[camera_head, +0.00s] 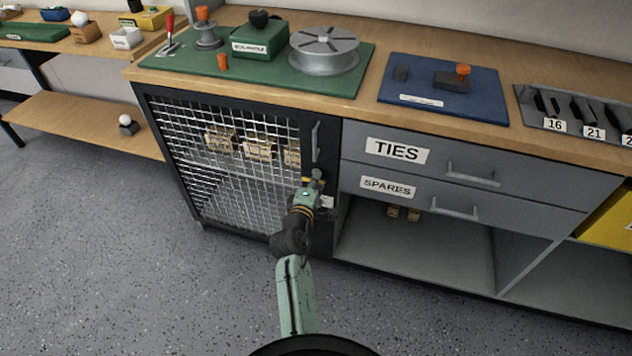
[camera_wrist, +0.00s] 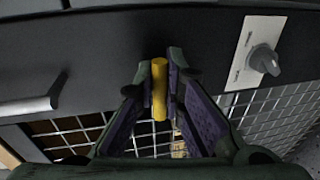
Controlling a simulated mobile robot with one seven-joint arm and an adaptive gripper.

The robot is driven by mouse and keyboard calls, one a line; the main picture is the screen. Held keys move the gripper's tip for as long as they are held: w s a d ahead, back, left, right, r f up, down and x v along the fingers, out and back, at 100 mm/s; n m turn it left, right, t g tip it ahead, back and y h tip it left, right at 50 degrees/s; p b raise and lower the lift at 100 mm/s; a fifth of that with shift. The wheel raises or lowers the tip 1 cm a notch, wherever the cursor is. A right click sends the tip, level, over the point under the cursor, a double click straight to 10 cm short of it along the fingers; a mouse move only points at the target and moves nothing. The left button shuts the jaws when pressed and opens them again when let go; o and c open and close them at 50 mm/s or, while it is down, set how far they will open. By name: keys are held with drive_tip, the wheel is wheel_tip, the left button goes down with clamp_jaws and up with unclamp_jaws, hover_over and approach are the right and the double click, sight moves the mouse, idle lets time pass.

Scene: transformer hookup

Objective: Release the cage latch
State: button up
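The cage (camera_head: 225,165) is a dark-framed cabinet door with wire mesh under the bench's left part. Its yellow latch bar (camera_wrist: 159,90) stands out from the dark door frame, and a bit of yellow shows in the head view (camera_head: 307,180). My gripper (camera_wrist: 160,80) is at the frame, with its two fingers close on either side of the bar, apparently touching it. In the head view my gripper (camera_head: 312,183) hides most of the latch. The door looks closed.
A grey door handle (camera_head: 316,141) is above my gripper in the head view. A white plate with a grey knob (camera_wrist: 264,60) is beside the latch. Drawers marked TIES (camera_head: 398,151) and SPARES (camera_head: 388,188) are to the right. The floor in front is clear.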

drive_tip(key=o, duration=0.5)
drive_tip(key=v, duration=0.7)
drive_tip(key=shift+s+a, duration=0.15)
drive_tip(key=shift+s, duration=0.1)
drive_tip(key=shift+r, duration=0.1)
